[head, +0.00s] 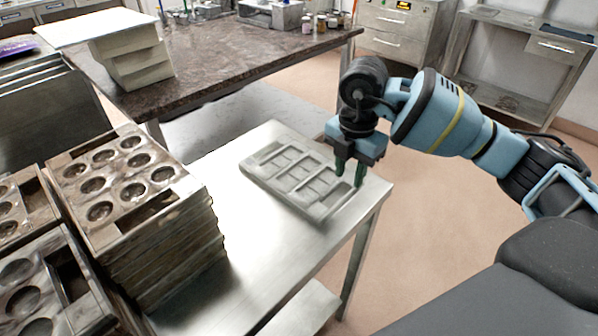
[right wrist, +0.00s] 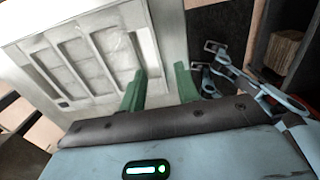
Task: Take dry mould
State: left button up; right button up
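A pale grey rectangular mould (head: 290,178) with several shallow rectangular cavities lies flat on a metal table (head: 255,245). It also shows in the right wrist view (right wrist: 82,62), filling the upper left. My right gripper (head: 350,173) points down at the mould's right end, with its two green fingers apart. In the right wrist view the gap between the fingers (right wrist: 160,88) is empty of any clearly held thing. One finger overlaps the mould's rim and the other is near its outer edge; I cannot tell whether they touch it. My left gripper is not in view.
A tall stack of brown, stained moulds with round cavities (head: 125,165) stands left on the metal table, with more moulds (head: 28,270) beside it. A dark stone counter (head: 225,60) with pale stacked blocks (head: 135,65) is behind. The table's front middle is clear.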

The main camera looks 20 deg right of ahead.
aim_at(343, 198)
jog(key=shift+w+a+f, duration=0.1)
jog(key=shift+f, duration=1.7)
jog(key=shift+w+a+f, duration=0.1)
jog(key=shift+f, duration=1.65)
grip_shut()
